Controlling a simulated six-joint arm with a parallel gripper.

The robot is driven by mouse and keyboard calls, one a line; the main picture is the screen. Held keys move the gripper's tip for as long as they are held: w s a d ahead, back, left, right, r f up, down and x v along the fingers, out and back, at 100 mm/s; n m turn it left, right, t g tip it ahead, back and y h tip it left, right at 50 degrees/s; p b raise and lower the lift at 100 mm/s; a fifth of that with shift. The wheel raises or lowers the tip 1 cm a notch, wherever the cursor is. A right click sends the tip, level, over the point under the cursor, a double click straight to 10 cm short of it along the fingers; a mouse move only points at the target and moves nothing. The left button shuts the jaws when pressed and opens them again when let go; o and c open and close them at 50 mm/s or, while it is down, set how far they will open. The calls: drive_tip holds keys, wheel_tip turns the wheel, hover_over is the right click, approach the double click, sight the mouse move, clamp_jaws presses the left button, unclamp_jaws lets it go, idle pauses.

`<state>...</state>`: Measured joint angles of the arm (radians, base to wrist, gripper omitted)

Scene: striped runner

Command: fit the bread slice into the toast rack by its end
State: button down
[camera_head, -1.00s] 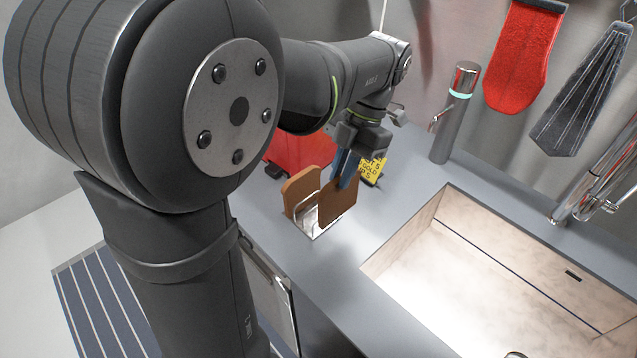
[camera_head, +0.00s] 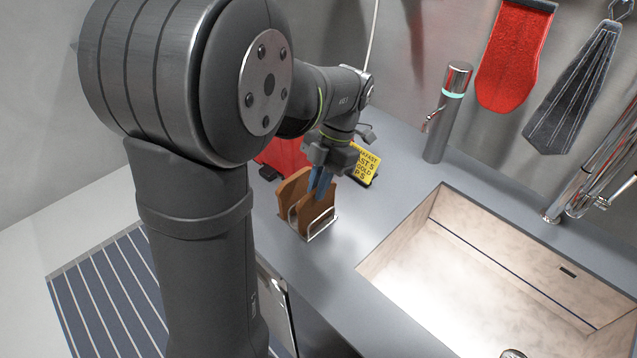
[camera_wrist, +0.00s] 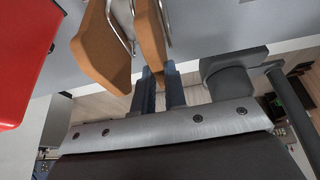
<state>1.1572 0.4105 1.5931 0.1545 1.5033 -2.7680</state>
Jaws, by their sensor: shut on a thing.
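My gripper (camera_head: 321,182) is shut on a brown bread slice (camera_head: 317,207), its blue fingers gripping the slice's upper edge. The held slice stands roughly upright in the wire toast rack (camera_head: 322,236), with a rack wire in front of its lower part. Its bottom edge is hidden, so I cannot tell whether it touches the rack's base. A second bread slice (camera_head: 291,192) stands in the rack to its left. In the wrist view the held slice (camera_wrist: 150,38) reaches the fingers, and the other slice (camera_wrist: 101,48) is apart at left, with rack wires (camera_wrist: 120,28) between.
A red object (camera_head: 284,153) stands behind the rack, and a yellow package with black lettering (camera_head: 365,162) is right of my gripper. The counter between rack and sink is clear.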

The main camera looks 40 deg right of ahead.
drive_tip(key=shift+f, duration=0.1)
drive_tip(key=c, duration=1.5)
unclamp_jaws()
drive_tip(key=v, duration=1.2)
drive_tip(key=shift+a, duration=0.1)
drive_tip(key=x, duration=1.1)
drive_tip(key=shift+a+f, duration=0.15)
drive_tip(key=shift+f, duration=0.05)
drive_tip(key=shift+r, duration=1.7)
drive_tip(key=shift+f, duration=0.1)
